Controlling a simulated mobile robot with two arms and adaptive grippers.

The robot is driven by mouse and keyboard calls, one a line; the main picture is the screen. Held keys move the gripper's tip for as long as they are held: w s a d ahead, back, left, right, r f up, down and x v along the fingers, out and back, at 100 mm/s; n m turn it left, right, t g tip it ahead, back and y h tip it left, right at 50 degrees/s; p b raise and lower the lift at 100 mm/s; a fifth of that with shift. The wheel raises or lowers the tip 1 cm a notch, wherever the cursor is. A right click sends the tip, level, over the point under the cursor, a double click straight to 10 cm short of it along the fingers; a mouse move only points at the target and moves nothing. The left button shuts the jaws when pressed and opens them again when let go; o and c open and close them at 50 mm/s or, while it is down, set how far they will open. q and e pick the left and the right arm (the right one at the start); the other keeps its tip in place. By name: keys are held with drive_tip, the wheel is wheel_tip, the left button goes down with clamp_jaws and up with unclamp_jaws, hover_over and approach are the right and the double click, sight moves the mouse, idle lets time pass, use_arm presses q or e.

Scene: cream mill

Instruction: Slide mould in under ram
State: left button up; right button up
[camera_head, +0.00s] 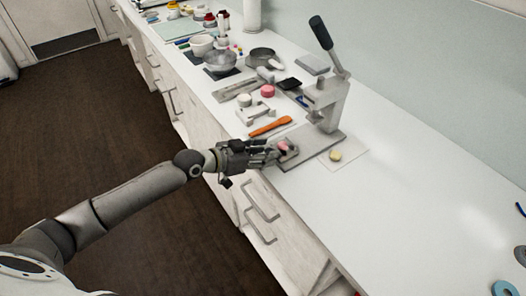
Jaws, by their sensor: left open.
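The press (328,104) stands on the counter, with a grey base plate in front of it and a lever with a black grip rising to the upper left. Its ram is small in this view, and the gap under it is hard to make out. What looks like the mould (290,157), a small grey block with something pink at its top, sits at the front left end of the base plate, out in front of the ram. My left gripper (274,154) is open, with its fingertips at the mould's left side. I cannot tell whether they touch it. My right gripper is not in view.
An orange-handled tool (270,127) lies just behind my left gripper. A pale yellow piece (336,155) lies on a white sheet right of the base plate. Pans, bowls and jars crowd the counter farther back. The counter (400,200) at the right is largely clear.

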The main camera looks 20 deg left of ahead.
use_arm(q)
clamp_jaws()
drive_tip(key=w+d+b, duration=0.1)
drive_tip(key=w+d, duration=0.1)
drive_tip(key=w, duration=0.1)
drive_tip(key=w+d+b, duration=0.2)
drive_tip(key=w, duration=0.1)
drive_tip(key=w+d+b, duration=0.1)
drive_tip(key=w+d, duration=0.2)
drive_tip(key=shift+f, duration=0.1)
drive_tip(key=shift+w+d, duration=0.15)
drive_tip(key=shift+r, duration=0.25)
